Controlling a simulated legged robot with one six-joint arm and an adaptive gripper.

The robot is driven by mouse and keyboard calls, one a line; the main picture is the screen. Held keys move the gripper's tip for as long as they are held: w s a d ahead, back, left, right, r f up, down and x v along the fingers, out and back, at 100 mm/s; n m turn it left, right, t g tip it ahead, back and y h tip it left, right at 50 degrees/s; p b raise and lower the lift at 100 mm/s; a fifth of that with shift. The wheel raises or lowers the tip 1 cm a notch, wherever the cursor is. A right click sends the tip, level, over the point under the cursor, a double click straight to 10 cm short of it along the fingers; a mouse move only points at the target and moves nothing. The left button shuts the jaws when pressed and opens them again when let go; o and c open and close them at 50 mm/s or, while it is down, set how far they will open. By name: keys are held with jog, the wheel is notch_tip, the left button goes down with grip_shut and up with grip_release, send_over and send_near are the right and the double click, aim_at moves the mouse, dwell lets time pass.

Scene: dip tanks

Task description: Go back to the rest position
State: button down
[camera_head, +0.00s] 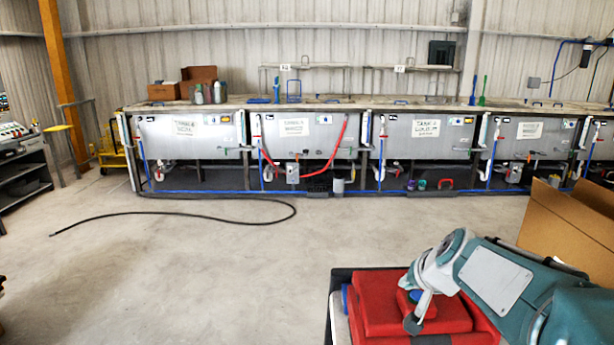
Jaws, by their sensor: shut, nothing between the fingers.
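My arm is folded low at the right front of the head view, its teal and grey links lying over a red surface. My gripper (414,320) is at the left end of the arm, pointing down close above or against that red surface. It looks shut, with nothing held. I cannot tell if it touches the red surface. The far part of the arm runs out of the frame at the lower right.
A row of grey dip tanks (195,137) stands along the back wall. A black hose (230,219) lies on the floor. An open cardboard box (575,225) stands close at right. A workbench (25,165) stands at left.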

jog(key=s+a+f+n+g+h, duration=0.1)
jog(key=s+a+n, duration=0.1)
jog(key=s, duration=1)
jog(key=s+a+f+n+g, duration=0.1)
jog(key=s+a+n, duration=0.1)
jog(key=s, duration=1)
jog(key=shift+a+n+h, duration=0.3)
jog(key=shift+n+h, duration=0.1)
jog(key=shift+w, duration=0.1)
